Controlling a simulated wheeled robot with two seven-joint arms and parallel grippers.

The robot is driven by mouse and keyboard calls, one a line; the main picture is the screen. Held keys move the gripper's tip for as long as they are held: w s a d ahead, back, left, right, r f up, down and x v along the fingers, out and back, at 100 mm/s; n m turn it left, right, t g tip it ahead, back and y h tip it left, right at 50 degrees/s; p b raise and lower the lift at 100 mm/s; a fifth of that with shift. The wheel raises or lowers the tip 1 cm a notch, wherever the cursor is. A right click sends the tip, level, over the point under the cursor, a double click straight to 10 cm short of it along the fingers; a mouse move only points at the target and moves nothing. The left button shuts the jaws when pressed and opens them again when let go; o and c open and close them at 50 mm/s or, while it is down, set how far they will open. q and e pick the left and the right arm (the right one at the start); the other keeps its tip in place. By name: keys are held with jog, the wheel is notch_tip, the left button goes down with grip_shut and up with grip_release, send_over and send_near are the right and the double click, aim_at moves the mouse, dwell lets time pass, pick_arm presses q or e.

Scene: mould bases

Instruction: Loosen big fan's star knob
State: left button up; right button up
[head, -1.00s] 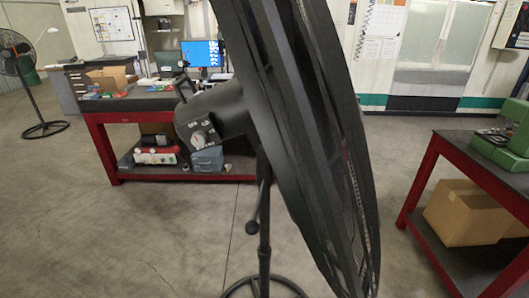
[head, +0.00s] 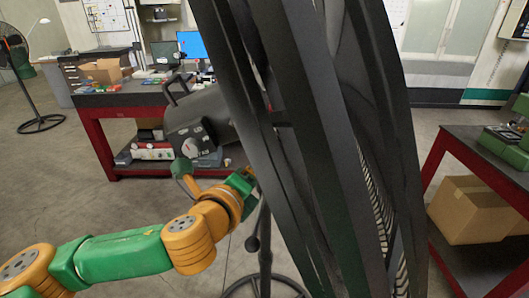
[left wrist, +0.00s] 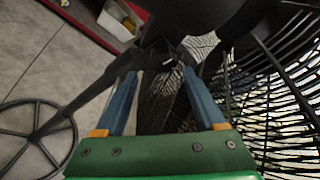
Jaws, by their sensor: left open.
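The big black fan (head: 300,130) fills the middle of the head view, its cage edge-on, with a dark motor housing and white dial (head: 190,147) at its left. A dark knob (head: 252,244) sits beside its pole; I cannot tell its shape or whether it is the star knob. My left arm reaches in from the left, and its gripper end goes behind the cage there. In the left wrist view my left gripper (left wrist: 160,76) is open, its two blue fingers pointing toward the dark joint at the pole's top (left wrist: 160,55). No star knob is clear between them. My right gripper is not in view.
A red-framed workbench (head: 105,108) with boxes and a monitor stands behind. Another red bench (head: 483,150) with a cardboard box (head: 470,208) is at the right. A second fan (head: 20,60) stands far left. The fan's ring base (left wrist: 35,135) rests on open floor.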

pick_arm(q)
jog(key=p+x, duration=0.2)
jog(key=x, duration=0.3)
jog(key=shift+w+d, duration=0.15)
jog(key=shift+w, duration=0.1)
jog(key=shift+s, duration=0.15)
jog(key=c, duration=1.1)
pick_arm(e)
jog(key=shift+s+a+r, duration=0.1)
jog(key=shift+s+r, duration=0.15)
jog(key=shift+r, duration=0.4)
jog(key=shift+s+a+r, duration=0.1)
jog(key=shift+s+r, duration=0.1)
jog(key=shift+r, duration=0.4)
